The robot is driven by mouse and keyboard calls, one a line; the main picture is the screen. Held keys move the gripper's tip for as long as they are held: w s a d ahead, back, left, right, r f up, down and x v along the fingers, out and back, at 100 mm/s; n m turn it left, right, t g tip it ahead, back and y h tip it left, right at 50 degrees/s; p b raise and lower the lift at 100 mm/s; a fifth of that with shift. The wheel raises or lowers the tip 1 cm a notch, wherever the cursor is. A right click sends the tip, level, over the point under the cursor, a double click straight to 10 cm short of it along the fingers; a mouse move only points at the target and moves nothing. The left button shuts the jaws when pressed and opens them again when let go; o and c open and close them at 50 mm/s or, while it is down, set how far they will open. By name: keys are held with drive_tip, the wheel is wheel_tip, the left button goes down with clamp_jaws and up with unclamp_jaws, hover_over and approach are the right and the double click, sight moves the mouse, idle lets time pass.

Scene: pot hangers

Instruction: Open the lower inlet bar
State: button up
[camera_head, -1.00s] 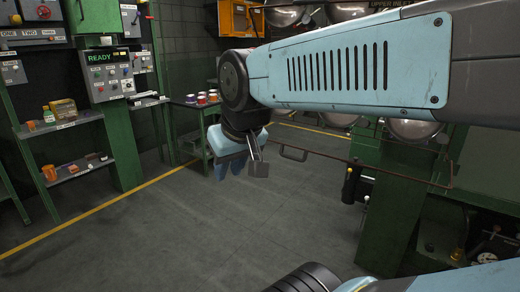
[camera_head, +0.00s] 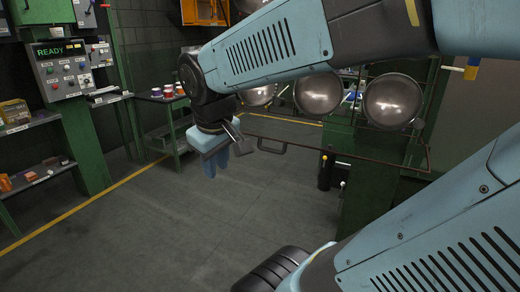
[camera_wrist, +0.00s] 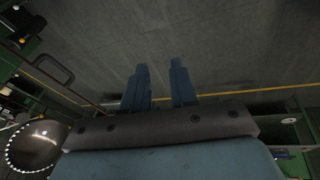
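A thin dark reddish bar (camera_head: 345,155) with a loop handle (camera_head: 271,147) runs across the front of the green stand at mid-height; it seems to be the lower inlet bar. The handle also shows at the upper left of the wrist view (camera_wrist: 52,68). My gripper (camera_head: 216,168) points down over open floor, left of the handle in the head view and apart from it. In the wrist view my gripper (camera_wrist: 160,84) has its two blue fingers spread, with only floor between them. The bar's left end is partly hidden behind my gripper.
Metal bowls (camera_head: 392,101) hang above the bar on the green stand (camera_head: 372,200). A green side table (camera_head: 170,125) with small cans stands behind my gripper. A control panel (camera_head: 60,70) and shelves are at left. The floor (camera_head: 150,230) in front is clear.

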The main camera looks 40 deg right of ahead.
drive_tip(key=w+d+f+n+g+h, duration=0.3)
drive_tip(key=d+f+n+g+h, duration=0.15)
drive_tip(key=d+n, duration=0.3)
drive_tip(key=w+d+f+n+g+h, duration=0.35)
drive_tip(key=d+f+n+h, duration=0.2)
drive_tip(key=d+n, duration=0.2)
drive_tip(key=w+d+f+n+t+h, duration=0.45)
drive_tip(key=w+f+n+h, duration=0.4)
drive_tip(key=n, duration=0.85)
drive_tip(key=w+d+r, duration=0.1)
drive_tip(key=d+r, duration=0.1)
drive_tip(key=d, duration=0.5)
drive_tip(key=d+r, duration=0.2)
drive_tip(key=d, duration=0.5)
drive_tip(key=shift+w+h, duration=0.4)
drive_tip(key=shift+h, duration=0.05)
clamp_jaws()
